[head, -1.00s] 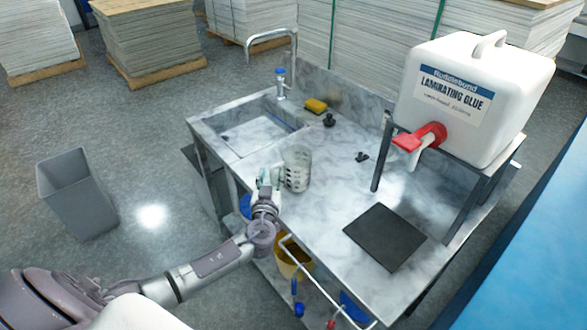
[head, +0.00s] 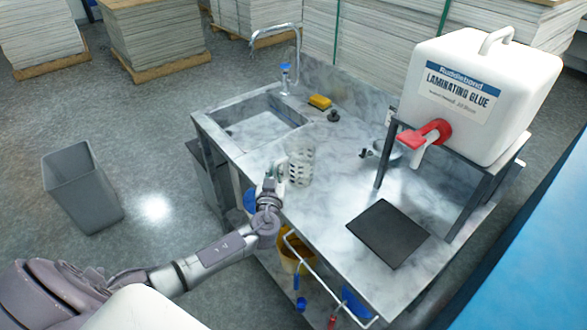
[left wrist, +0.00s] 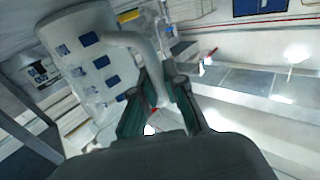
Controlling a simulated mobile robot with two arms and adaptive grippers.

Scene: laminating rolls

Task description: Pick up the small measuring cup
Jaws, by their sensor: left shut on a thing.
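The clear measuring cup (head: 301,163) stands upright at the front edge of the marble worktop, just right of the sink. In the left wrist view the cup (left wrist: 88,62) shows dark blue marks and a pale handle. My left gripper (head: 277,172) is at the cup's left side. In the left wrist view its two green-grey fingers (left wrist: 160,92) are on either side of the handle, shut on it. I cannot tell whether the cup's base touches the worktop. My right gripper is not in view.
A white glue container (head: 470,95) with a red tap sits on a dark stand at the right. A black mat (head: 388,233), a yellow sponge (head: 320,102) and small black parts (head: 334,116) lie on the worktop (head: 330,210). A grey bin (head: 82,187) stands on the floor at left.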

